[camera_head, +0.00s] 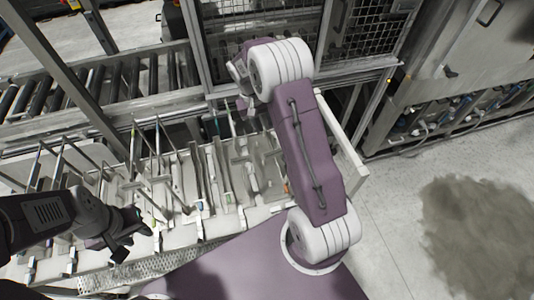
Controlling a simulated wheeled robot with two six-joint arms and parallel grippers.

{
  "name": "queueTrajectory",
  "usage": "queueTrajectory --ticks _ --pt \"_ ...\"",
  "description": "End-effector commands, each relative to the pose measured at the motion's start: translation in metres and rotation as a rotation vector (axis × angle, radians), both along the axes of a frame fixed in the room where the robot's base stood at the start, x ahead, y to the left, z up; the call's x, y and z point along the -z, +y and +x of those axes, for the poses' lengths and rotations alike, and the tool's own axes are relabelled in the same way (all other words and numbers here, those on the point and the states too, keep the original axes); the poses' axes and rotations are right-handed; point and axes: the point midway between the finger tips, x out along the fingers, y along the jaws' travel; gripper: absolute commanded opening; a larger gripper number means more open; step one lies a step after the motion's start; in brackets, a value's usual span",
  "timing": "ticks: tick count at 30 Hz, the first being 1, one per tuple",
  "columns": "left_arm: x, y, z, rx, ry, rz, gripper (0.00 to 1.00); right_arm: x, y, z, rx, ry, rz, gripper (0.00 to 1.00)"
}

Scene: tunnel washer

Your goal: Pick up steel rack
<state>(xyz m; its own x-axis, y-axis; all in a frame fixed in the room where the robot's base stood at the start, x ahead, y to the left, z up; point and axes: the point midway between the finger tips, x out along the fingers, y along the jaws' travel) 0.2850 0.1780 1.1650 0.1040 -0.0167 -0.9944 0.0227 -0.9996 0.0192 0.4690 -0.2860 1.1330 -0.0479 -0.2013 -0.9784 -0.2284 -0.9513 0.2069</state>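The steel rack (215,241) is a wide pale metal tray with upright rods and several narrow slots, below and between my arms. Small coloured parts sit in it. My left gripper (131,238) is over the rack's near left part; its dark fingers look apart with nothing between them. I cannot tell whether they touch the rack. My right gripper (245,107) is at the rack's far side, close to the wire-mesh enclosure. It is small and partly hidden by my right arm, so its finger state is unclear. The arm also covers part of the rack's right side.
A roller conveyor (128,75) runs behind the rack at upper left. A metal-framed mesh enclosure (370,30) stands at the back. A grey cabinet (480,40) with hoses below is at upper right. The concrete floor (400,215) at right is clear, with a dark stain.

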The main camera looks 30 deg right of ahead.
Motion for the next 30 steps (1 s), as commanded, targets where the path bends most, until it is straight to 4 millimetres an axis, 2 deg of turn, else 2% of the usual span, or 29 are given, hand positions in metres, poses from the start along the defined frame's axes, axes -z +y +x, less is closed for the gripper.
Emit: queueTrajectory --ticks 3,4,7,8,30 --pt "-0.0001 0.0000 0.0000 0.000 0.000 0.000 0.36 -0.0001 0.0000 0.0000 0.000 0.000 0.000 0.34" --pt "-0.0001 0.0000 0.0001 0.000 0.000 0.000 0.36 -0.0001 0.0000 0.0000 0.000 0.000 0.000 0.31" --pt "-0.0001 0.0000 0.0001 0.000 0.000 0.000 0.36 -0.0001 0.0000 0.0000 0.000 0.000 0.000 0.03" --pt "-0.0001 0.0000 0.0001 0.000 0.000 0.000 0.36 -0.0001 0.0000 0.0000 0.000 0.000 0.000 0.00" --pt "-0.0002 0.0000 0.0001 0.000 0.000 0.000 0.36 -0.0004 0.0002 -0.0002 0.000 0.001 0.000 0.00"
